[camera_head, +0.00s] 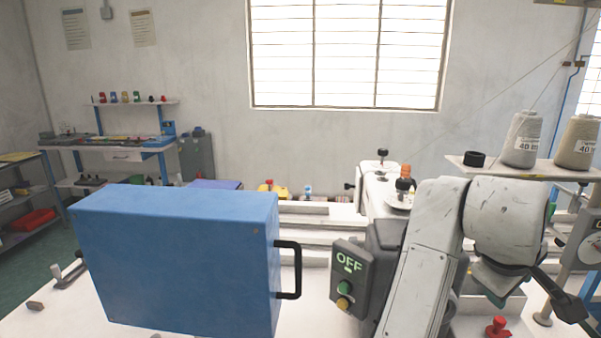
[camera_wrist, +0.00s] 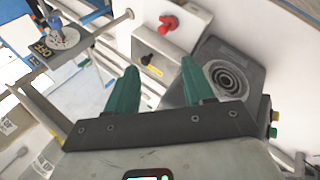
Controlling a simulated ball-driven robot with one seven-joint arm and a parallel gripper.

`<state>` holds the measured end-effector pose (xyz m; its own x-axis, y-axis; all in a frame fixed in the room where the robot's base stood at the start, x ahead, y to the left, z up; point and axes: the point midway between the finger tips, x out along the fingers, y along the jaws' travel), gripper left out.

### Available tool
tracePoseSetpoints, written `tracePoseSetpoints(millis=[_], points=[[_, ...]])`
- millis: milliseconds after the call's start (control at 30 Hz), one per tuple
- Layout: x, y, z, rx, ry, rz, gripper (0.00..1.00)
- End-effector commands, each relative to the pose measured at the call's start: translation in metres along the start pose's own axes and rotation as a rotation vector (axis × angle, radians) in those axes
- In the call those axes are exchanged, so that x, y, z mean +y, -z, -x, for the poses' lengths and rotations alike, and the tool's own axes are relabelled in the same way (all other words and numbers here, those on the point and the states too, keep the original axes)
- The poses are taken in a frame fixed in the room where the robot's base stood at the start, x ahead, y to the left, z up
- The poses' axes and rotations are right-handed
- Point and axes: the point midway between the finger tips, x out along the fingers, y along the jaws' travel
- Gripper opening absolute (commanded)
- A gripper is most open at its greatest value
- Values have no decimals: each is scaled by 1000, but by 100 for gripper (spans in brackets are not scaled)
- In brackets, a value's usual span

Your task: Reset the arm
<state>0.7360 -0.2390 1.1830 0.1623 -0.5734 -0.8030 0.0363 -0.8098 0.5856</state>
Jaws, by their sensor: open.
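My gripper shows in the wrist view (camera_wrist: 159,67) with its two green fingers spread apart and nothing between them. In the head view, my light grey arm stands at the right, and a dark green finger (camera_head: 495,298) shows below the wrist, pointing down. The rest of the gripper is mostly hidden there by my own arm. Beyond the fingers in the wrist view are a pale box with a black knob (camera_wrist: 147,59) and a red knob (camera_wrist: 168,23). No finger appears to touch them.
A large blue case (camera_head: 175,260) with a black handle fills the left of the white table. A dark control box (camera_head: 350,280) reading OFF stands beside my arm. Thread spools (camera_head: 522,140) sit on a shelf (camera_head: 540,173) at right. A dark round-faced unit (camera_wrist: 228,82) lies right of my fingers.

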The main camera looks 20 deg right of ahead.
Motion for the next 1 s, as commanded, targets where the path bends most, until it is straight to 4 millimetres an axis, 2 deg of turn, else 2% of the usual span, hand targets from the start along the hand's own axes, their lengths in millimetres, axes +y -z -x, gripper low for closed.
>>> tracePoseSetpoints(millis=[33,267,467,567,733,900,1000], points=[[-6,-4,-14,4,-24,-2,52],[-46,-18,-66,70,-47,-21,52],[-103,-44,-110,108,26,-25,52],[-138,-65,-130,111,94,-31,52],[-207,-112,-154,84,249,-53,52],[-277,-168,-161,16,426,-96,52],[-308,-195,-158,-26,510,-125,52]])
